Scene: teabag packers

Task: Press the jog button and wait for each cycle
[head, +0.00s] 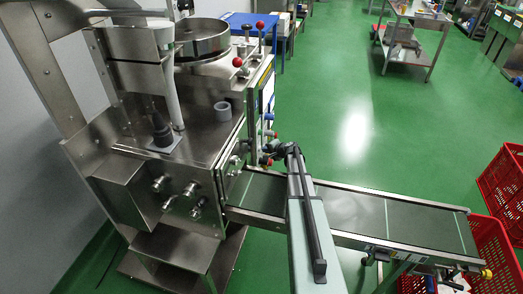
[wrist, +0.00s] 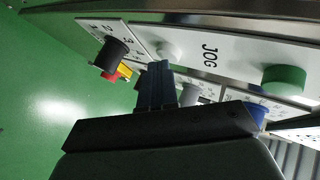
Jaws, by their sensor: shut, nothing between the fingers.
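The control panel (wrist: 235,60) crosses the upper part of the wrist view, with black JOG lettering. A white round button (wrist: 168,50) sits beside that lettering, with a green button (wrist: 283,80) on its other side. My gripper (wrist: 156,70) is shut and empty, its dark blue fingers just below the white button in the picture. I cannot tell whether the tips touch it. In the head view my gripper (head: 270,152) is at the right side of the steel packing machine (head: 140,95), largely hidden by its own arm.
A black knob (wrist: 112,55), a red and yellow control (wrist: 121,74), a grey button (wrist: 190,95) and a blue button (wrist: 250,114) sit close around the fingers. A conveyor (head: 355,212) runs right from the machine, under my arm. Red crates (head: 503,190) stand at its far end.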

